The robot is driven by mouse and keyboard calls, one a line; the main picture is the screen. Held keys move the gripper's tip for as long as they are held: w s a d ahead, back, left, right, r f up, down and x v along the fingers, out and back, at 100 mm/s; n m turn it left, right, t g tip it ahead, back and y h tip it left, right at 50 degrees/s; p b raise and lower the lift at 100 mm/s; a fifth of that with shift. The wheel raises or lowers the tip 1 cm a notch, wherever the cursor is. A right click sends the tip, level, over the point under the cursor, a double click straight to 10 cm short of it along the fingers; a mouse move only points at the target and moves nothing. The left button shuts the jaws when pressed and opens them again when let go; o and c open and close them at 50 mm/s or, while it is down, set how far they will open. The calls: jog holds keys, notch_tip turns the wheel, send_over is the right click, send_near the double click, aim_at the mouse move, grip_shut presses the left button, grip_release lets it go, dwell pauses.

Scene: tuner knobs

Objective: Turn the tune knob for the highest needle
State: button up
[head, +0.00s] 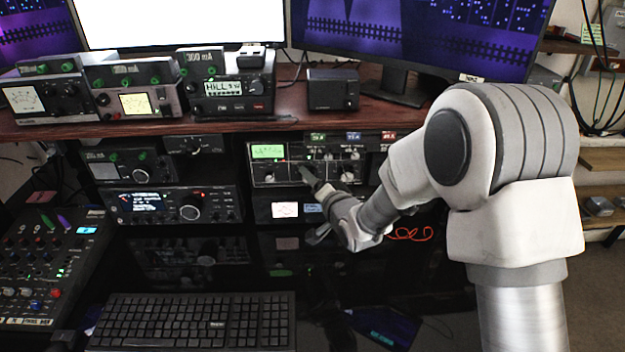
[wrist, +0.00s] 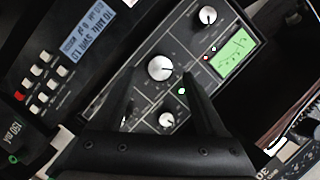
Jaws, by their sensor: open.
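The tuner panel (head: 262,176) is on the shelf below the desk, with a lit green meter (head: 267,152) at its left. In the wrist view the meter (wrist: 233,53) shows dark markings; the needle reading is too small to tell. A large silver knob (wrist: 160,68) sits mid-panel, with smaller knobs above right (wrist: 207,15) and below (wrist: 166,119). Which is labelled tune cannot be read. My gripper (wrist: 158,76) is open, its fingertips on either side of the large knob in the picture; contact cannot be told. In the head view my gripper (head: 312,178) is at the panel, hiding part of its front.
A green light (wrist: 182,91) glows beside the large knob. Other radios (head: 170,206) stand left of the tuner. A display unit (head: 283,210) is just below it. The wooden desk edge (head: 220,127) overhangs above. A keyboard (head: 190,322) and mixer (head: 45,265) lie in front.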

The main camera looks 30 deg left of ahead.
jog(key=shift+x, duration=0.9)
grip_shut()
